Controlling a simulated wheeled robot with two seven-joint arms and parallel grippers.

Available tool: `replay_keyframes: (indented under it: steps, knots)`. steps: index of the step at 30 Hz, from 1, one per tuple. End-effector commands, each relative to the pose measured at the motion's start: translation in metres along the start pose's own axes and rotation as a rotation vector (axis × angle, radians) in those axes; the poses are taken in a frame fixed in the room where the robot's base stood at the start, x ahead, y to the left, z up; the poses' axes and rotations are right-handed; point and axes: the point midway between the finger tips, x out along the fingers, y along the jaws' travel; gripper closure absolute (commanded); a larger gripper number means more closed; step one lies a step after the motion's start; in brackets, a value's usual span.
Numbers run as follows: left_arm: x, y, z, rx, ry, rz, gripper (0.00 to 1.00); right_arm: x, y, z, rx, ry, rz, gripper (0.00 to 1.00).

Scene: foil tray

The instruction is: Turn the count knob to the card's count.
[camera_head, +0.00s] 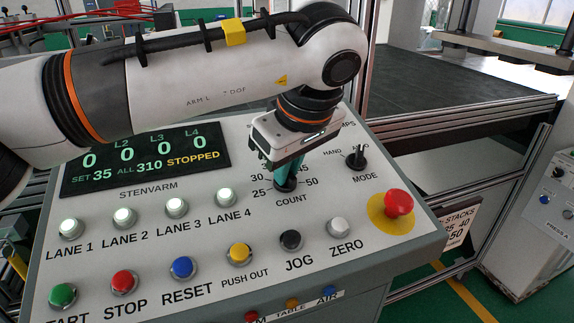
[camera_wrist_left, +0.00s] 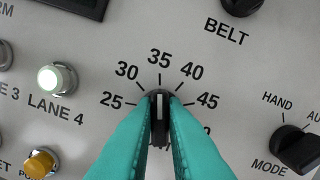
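The count knob (camera_head: 285,184) is black, on the sloped panel above the word COUNT. In the left wrist view the knob (camera_wrist_left: 160,112) has a white pointer line aimed at about 35. My left gripper (camera_head: 286,172) comes down over it, and its teal fingers (camera_wrist_left: 160,104) are closed on the knob's two sides. The display (camera_head: 146,160) reads SET 35, ALL 310, STOPPED. The card (camera_head: 458,226) at the right is headed STACKS; its numbers are small and partly cut off, with a larger 50 lowest. My right gripper is not in view.
The mode knob (camera_head: 356,157) and red emergency button (camera_head: 398,203) stand to the right of the count knob. Lit lane buttons (camera_head: 177,207) lie to the left. Push out (camera_head: 239,253), jog (camera_head: 291,240) and zero (camera_head: 339,227) buttons sit in front. The belt knob (camera_wrist_left: 241,5) is above.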

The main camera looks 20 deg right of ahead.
Motion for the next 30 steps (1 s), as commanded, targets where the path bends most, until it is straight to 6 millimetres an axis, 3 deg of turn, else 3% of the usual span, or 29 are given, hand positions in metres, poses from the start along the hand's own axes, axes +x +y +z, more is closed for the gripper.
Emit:
replay_keyframes:
  steps: [1, 4, 16, 30]
  knots:
    - [-0.002, 0.000, 0.001, -0.002, -0.002, -0.003, 0.81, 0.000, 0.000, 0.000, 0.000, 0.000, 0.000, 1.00]
    - [-0.001, 0.000, 0.001, -0.001, -0.002, -0.003, 0.67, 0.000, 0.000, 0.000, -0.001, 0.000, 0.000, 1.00]
    - [-0.010, -0.001, 0.000, 0.000, -0.002, -0.003, 0.67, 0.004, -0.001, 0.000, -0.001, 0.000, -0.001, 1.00]
    - [-0.102, 0.000, 0.000, -0.001, -0.002, -0.003, 0.67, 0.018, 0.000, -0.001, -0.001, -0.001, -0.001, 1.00]
